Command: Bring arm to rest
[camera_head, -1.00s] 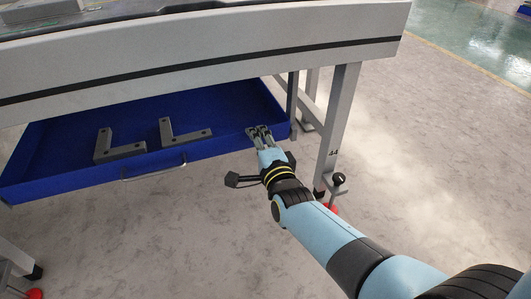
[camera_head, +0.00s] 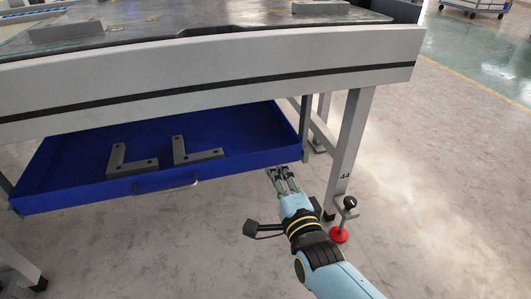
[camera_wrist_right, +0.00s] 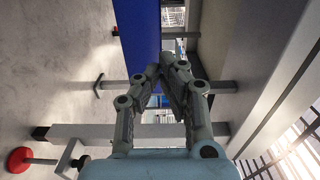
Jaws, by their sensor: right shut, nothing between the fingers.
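My right gripper (camera_head: 279,170) is shut and empty in the head view. Its fingertips are just below and in front of the right end of the blue drawer (camera_head: 100,192). In the right wrist view its fingers (camera_wrist_right: 157,72) come together with nothing between them, and the blue drawer (camera_wrist_right: 140,30) shows beyond them. I cannot tell if the fingers touch the drawer. My left gripper is not in view.
The drawer stands open under a grey workbench (camera_head: 220,80), with two L-shaped grey brackets (camera_head: 130,165) (camera_head: 195,154) inside and a handle (camera_head: 166,187) in front. A bench leg (camera_head: 350,150) with a red foot stands right of my gripper. The floor in front is clear.

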